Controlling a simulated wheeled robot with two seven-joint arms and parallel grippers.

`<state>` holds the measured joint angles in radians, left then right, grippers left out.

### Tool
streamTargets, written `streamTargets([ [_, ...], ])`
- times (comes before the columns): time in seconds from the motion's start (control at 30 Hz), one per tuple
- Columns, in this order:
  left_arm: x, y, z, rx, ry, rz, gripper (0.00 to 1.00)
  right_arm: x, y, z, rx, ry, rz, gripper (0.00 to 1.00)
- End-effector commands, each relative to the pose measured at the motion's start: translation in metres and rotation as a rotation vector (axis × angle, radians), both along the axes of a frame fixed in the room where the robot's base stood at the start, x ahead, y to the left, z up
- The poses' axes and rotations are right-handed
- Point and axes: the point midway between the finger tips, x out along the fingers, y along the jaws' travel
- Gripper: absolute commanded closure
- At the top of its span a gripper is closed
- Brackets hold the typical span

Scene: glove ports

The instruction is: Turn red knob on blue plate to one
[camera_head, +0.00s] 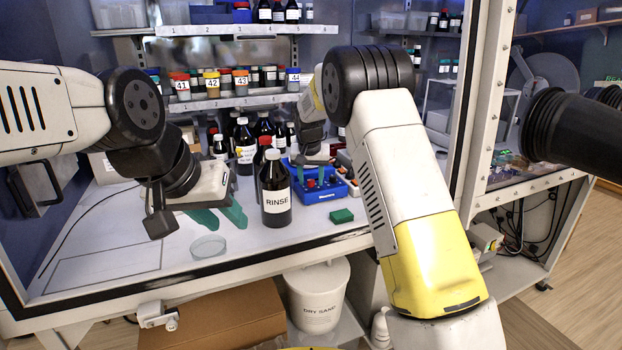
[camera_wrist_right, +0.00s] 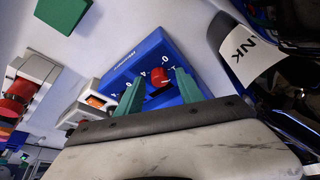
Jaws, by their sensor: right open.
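The blue plate (camera_head: 318,196) stands on the bench right of the RINSE bottle, with a red knob (camera_head: 311,183) on it. In the right wrist view, the blue plate (camera_wrist_right: 130,62) carries white marks around the red knob (camera_wrist_right: 160,78); I cannot read them all or tell the knob's exact setting. My right gripper (camera_wrist_right: 159,90) is open, with one green finger on each side of the red knob; whether they touch it is unclear. My left gripper (camera_head: 220,216) is open and empty above the bench, left of the RINSE bottle.
The RINSE bottle (camera_head: 275,190) stands between my grippers. A clear dish (camera_head: 208,247) lies below my left gripper. A green block (camera_head: 342,216) lies in front of the blue plate. White boxes with red and orange parts (camera_wrist_right: 95,103) stand beside the plate. Bottles and shelves stand behind.

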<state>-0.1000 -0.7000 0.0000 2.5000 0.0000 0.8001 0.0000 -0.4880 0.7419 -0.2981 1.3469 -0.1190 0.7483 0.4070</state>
Motion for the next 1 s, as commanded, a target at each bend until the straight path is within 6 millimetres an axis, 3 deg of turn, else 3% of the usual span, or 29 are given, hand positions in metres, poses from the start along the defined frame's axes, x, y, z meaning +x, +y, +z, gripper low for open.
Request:
streamTargets([
  [0.5, 0.0, 0.0, 0.0, 0.0, 0.0, 0.0, 0.64, -0.026, 0.002, 0.064, 0.001, -0.001, 0.0, 0.56],
  [1.0, 0.0, 0.0, 0.0, 0.0, 0.0, 0.0, 0.64, -0.033, -0.002, 0.076, 0.006, 0.001, -0.002, 0.56],
])
